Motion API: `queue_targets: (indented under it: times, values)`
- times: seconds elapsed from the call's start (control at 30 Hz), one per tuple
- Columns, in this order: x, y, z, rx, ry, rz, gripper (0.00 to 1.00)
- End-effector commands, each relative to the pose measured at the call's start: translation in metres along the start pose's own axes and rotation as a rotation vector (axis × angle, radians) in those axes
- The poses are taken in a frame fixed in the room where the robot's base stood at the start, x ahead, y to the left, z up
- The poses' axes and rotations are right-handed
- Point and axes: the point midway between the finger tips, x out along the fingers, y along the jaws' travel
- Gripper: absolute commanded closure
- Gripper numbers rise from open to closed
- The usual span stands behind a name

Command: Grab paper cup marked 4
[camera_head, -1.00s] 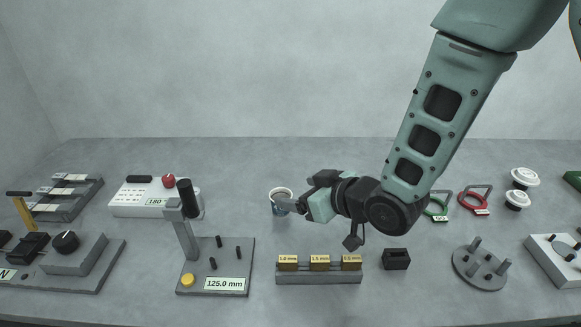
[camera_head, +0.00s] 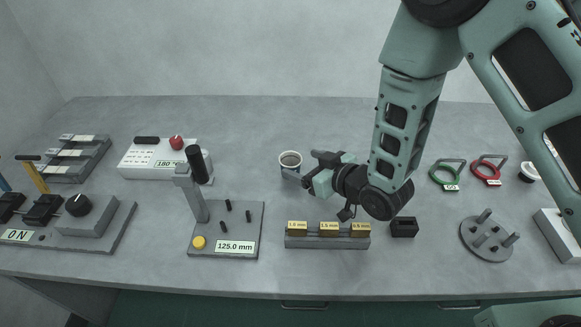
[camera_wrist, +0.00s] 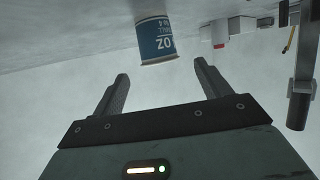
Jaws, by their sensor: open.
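A paper cup (camera_head: 291,161) with a white rim stands upright on the grey table in the head view. In the wrist view the cup (camera_wrist: 155,40) appears upside down, with a blue band and white lettering; a small "4" seems to be in the print. My gripper (camera_head: 304,178) is just to the right and front of the cup in the head view. In the wrist view my gripper (camera_wrist: 160,72) is open and empty. The cup is beyond the fingertips, roughly centred between them, not gripped. Part of the cup's lower side is hidden by the fingers in the head view.
A block with yellow gauges (camera_head: 328,238) and a small black box (camera_head: 403,227) lie in front of my gripper. A press stand (camera_head: 226,232) and a white 180-degree unit (camera_head: 165,160) stand to the left. The table behind the cup is clear.

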Motion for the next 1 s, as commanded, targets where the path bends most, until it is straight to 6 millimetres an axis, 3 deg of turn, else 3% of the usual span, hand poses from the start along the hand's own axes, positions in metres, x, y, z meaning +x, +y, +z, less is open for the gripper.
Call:
queue_targets:
  times: [0.4,0.7,0.9,1.0]
  values:
    - [0.053,0.0,-0.001,-0.001,-0.001,0.0,0.24]
    - [0.059,0.0,0.0,0.0,-0.001,0.001,0.24]
    - [0.059,0.0,0.0,0.0,-0.001,0.001,0.71]
    - [0.058,0.0,0.0,0.0,-0.001,0.001,0.71]
